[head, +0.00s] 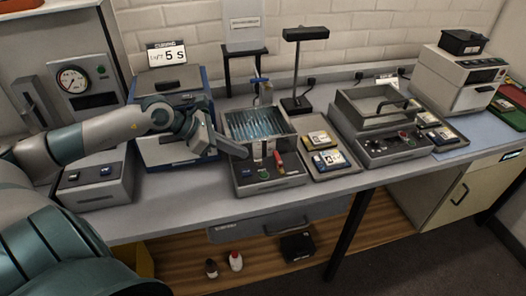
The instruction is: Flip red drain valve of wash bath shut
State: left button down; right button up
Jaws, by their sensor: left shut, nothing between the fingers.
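The wash bath (291,181) stands mid-bench, a grey unit with a basin of bluish water and a front control panel. A small red handle (279,159), which looks like the drain valve, is on the panel's right part, below the basin's front edge. It looks slanted, but its exact setting is too small to tell. My left gripper (244,153) is shut and empty. Its fingertips reach from the left to the panel's left side, a short way left of the red handle. I cannot tell whether they touch the panel. My right gripper is not in view.
A blue-and-grey unit with a display sign (166,54) stands behind my left arm. A black lamp (305,34) stands behind. The bench's front strip is clear.

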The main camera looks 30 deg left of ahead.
aim_at(278, 158)
pick_arm(q)
jog(key=shift+w+d+f, duration=0.35)
jog(key=shift+w, duration=0.1)
jog(key=w+d+f+p, duration=0.1)
jog(key=w+d+p, duration=0.1)
jog(key=w, duration=0.1)
jog(key=shift+d+f+p, duration=0.3)
jog(key=shift+f+p, duration=0.05)
jog(key=shift+p, duration=0.05)
jog(key=shift+w+d+f+p, duration=0.1)
jog(key=shift+w+d+p, duration=0.5)
jog(key=shift+w, duration=0.1)
jog(key=shift+w+d+f, duration=0.1)
jog(key=shift+d+f, duration=0.05)
